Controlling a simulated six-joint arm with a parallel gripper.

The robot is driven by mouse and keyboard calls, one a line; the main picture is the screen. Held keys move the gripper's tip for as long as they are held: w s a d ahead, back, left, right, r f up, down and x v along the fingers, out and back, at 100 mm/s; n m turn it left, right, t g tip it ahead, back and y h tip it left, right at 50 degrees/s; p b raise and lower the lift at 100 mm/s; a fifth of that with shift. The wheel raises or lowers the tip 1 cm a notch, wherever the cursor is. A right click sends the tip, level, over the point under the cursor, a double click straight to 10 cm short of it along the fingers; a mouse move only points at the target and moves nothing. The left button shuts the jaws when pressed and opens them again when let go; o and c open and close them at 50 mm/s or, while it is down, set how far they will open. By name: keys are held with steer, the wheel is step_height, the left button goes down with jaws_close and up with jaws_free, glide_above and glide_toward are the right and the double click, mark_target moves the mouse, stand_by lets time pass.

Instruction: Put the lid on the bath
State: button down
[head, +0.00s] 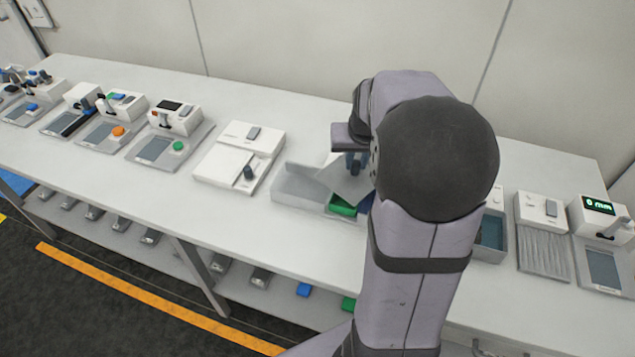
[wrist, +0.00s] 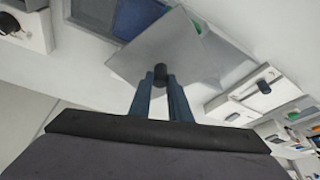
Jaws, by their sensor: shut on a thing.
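My gripper (head: 355,162) is shut on the dark knob (wrist: 160,74) of a flat grey square lid (head: 343,181). The lid hangs above the sectioned tray, turned at an angle to it; it fills the upper middle of the wrist view (wrist: 185,50). The bath (head: 491,235), a grey-white box with a dark blue-grey basin, stands right of my arm in the head view. Its left part is hidden behind my arm. What looks like its corner shows at the upper left of the wrist view (wrist: 8,23).
The pale tray (head: 293,184) holds green (head: 342,206) and blue pieces, partly hidden by the lid. A white device with a black knob (head: 239,154) stands left of it. A ribbed unit (head: 541,238) and a device with a green display (head: 599,205) stand right of the bath.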

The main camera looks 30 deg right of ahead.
steer(key=s+d+r+m+g+h+b, duration=0.1)
steer(key=s+d+r+m+h+b, duration=0.1)
steer(key=s+d+m+b, duration=0.65)
steer(key=s+d+r+m+g+b, duration=0.1)
steer(key=s+d+r+m, duration=0.1)
steer(key=s+d, duration=0.3)
steer(key=s+d+r+m+g+b, duration=0.2)
steer(key=s+d, duration=0.4)
steer(key=s, duration=0.3)
steer(key=shift+s+d+h, duration=0.2)
steer(key=shift+s+h, duration=0.15)
steer(key=shift+h, duration=0.05)
steer(key=shift+f+m+b, duration=0.2)
steer(key=shift+m+b, duration=0.05)
steer(key=shift+b, duration=0.15)
steer(key=shift+f+b, duration=3.75)
steer(key=shift+f, duration=0.15)
steer(key=shift+f+b, duration=0.3)
steer(key=shift+f, duration=0.4)
steer(key=c, duration=1.6)
jaws_free()
steer(key=shift+o, duration=0.2)
